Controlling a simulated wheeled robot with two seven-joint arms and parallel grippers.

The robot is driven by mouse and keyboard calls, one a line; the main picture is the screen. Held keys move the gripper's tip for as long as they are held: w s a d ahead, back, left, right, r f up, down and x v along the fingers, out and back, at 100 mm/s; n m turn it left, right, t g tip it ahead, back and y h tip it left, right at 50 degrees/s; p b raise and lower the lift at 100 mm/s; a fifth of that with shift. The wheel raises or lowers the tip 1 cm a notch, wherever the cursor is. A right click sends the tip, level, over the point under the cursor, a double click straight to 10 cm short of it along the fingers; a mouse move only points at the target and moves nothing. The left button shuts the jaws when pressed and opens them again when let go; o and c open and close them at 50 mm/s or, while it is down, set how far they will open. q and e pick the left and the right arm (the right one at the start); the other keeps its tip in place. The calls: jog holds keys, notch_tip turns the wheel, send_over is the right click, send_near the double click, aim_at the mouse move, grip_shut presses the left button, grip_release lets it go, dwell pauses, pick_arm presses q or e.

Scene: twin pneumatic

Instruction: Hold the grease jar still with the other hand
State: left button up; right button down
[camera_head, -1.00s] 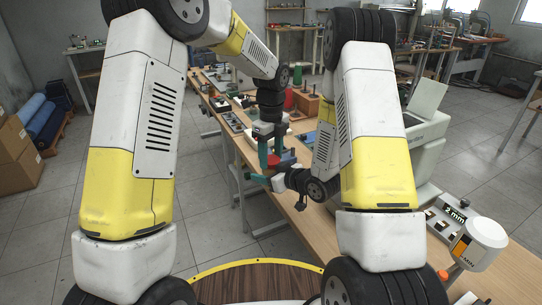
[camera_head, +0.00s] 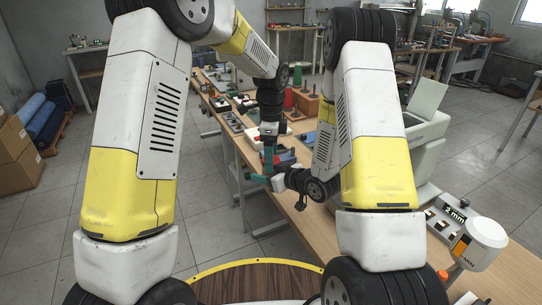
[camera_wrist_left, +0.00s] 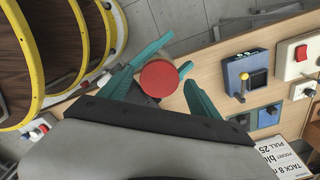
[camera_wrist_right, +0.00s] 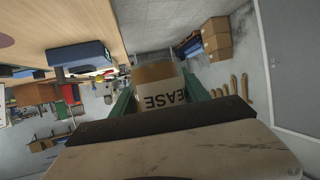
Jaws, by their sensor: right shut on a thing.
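The grease jar (camera_wrist_right: 158,92), with a white label reading "EASE", is between the teal fingers of my right gripper (camera_wrist_right: 163,98) in the right wrist view. My right gripper is shut on it. Its round red lid (camera_wrist_left: 159,79) shows from above in the left wrist view, where the lid hides most of the jar's body. My left gripper (camera_wrist_left: 163,88) is open, its teal fingers spread on both sides of the lid with visible gaps. In the head view my left gripper (camera_head: 269,158) is just above my right gripper (camera_head: 262,179); the jar is hard to make out there.
The long wooden workbench (camera_head: 430,235) runs beside both grippers. A blue box with a lever (camera_wrist_left: 248,78) and a red-button box (camera_wrist_left: 302,53) stand on it near the left gripper. A white machine (camera_head: 428,140) stands on the bench at right.

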pick_arm(q)
jog(key=shift+r, duration=2.35)
jog(key=shift+c, duration=0.4)
jog(key=shift+r+m, duration=1.1)
jog(key=shift+r, duration=0.35)
notch_tip(320, 180, down, 8)
jog(key=shift+r, duration=0.15)
jog(key=c, duration=1.4)
jog(key=o, duration=1.5)
